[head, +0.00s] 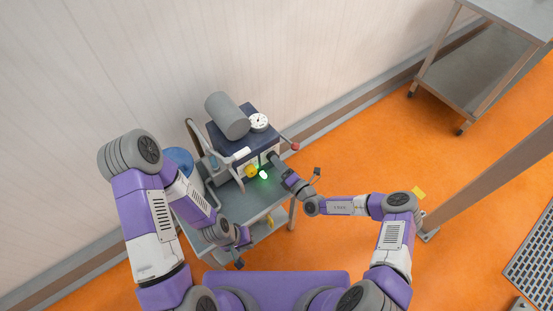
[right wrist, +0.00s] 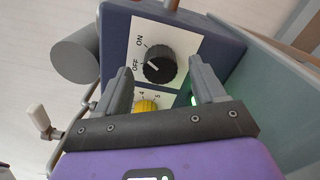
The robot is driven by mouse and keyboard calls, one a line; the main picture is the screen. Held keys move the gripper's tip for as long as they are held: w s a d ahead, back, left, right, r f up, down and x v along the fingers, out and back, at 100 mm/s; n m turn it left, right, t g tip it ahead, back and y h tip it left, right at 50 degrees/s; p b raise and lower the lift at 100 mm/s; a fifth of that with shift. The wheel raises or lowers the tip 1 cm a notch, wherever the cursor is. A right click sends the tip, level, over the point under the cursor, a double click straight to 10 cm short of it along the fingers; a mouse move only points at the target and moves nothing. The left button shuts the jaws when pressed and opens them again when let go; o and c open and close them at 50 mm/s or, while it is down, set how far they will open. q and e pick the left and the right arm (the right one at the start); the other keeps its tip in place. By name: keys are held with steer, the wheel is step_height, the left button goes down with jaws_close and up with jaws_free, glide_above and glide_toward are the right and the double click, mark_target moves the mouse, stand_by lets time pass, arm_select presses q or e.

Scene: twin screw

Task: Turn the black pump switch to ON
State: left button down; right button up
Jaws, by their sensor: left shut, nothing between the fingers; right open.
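The black pump switch (right wrist: 160,66) is a round knob on the white front panel of a dark blue pump box (head: 243,122). In the right wrist view its white mark points toward the OFF label, with ON printed above. My right gripper (right wrist: 162,88) is open, its two fingers pointing at the panel either side of the knob's lower part; I cannot tell whether they touch it. My left gripper (head: 240,256) is shut and empty, low by the cart's near edge.
A yellow knob (right wrist: 146,105) with a numbered scale sits below the switch. A grey cylinder (head: 228,115) and a white gauge (head: 258,122) top the box. A red-ended lever (head: 295,146) sticks out right. The grey cart (head: 238,205) has free room in front. A green light glows nearby.

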steer(key=p+v, duration=0.1)
steer(key=v, duration=0.4)
stand_by(0.4)
steer(key=s+a+n+g+y, duration=0.4)
steer(key=s+a+n+g, duration=0.45)
steer(key=s+n, duration=0.3)
steer(key=s+d+f+n+g+h, duration=0.1)
steer(key=s+n+g+h, duration=0.1)
steer(key=s+n+g, duration=0.3)
steer(key=s+d+f+n+g+h, duration=0.1)
steer(key=s+d+f+n+g, duration=0.1)
steer(key=s+n+g, duration=0.4)
steer(key=s+d+r+n+t+h, duration=0.1)
steer(key=d+n+t+h, duration=0.4)
steer(key=d+n, duration=0.5)
steer(key=s+n+h, duration=0.1)
steer(key=n+h, duration=0.1)
steer(key=n, duration=0.4)
steer(key=shift+s+d+r+n, duration=0.25)
steer(key=shift+s+d+n, duration=0.1)
